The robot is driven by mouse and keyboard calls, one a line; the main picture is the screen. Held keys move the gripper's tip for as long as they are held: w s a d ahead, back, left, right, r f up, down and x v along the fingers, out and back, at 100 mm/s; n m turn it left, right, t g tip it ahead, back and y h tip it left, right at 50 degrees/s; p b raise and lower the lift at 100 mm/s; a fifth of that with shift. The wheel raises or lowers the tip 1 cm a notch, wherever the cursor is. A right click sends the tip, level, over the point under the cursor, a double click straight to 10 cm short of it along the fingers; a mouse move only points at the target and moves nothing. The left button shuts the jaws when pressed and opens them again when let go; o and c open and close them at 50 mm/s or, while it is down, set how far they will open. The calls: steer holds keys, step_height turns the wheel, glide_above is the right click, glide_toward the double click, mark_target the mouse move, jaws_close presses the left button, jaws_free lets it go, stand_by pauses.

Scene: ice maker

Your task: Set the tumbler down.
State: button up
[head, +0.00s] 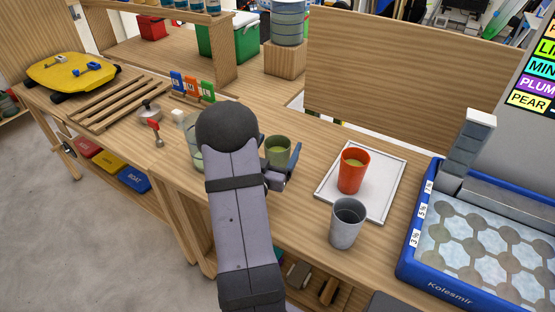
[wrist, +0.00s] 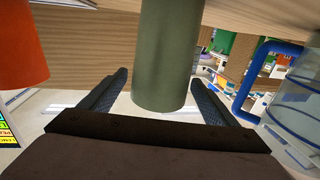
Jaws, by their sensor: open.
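The green tumbler (head: 278,152) is upright at mid-table, just right of my arm in the head view. My gripper (wrist: 160,80) is open around it, with one finger on each side. In the wrist view the green tumbler (wrist: 166,40) stands between the fingers, with visible gaps on both sides. In the head view one blue-grey finger shows at its right; my arm hides the other. The tumbler's base is cut off in the wrist view and partly hidden in the head view, but it appears to be at the tabletop.
A red tumbler (head: 353,172) stands on a white tray (head: 385,163) to the right. A grey tumbler (head: 346,224) is at the tray's near edge. A clear pitcher (wrist: 295,105) is on the other side, mostly behind my arm. A blue ice bin (head: 402,262) stands far right.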

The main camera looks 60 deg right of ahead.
mark_target(281, 138)
steer(key=shift+w+d+p, duration=0.15)
steer(key=shift+d+p, duration=0.1)
steer(key=shift+d, duration=0.7)
steer(key=shift+w+d+p, duration=0.15)
steer(key=shift+d+p, duration=0.05)
steer(key=shift+d, duration=0.75)
steer(key=c, duration=2)
steer(key=shift+r, duration=0.2)
steer(key=shift+r, duration=4.75)
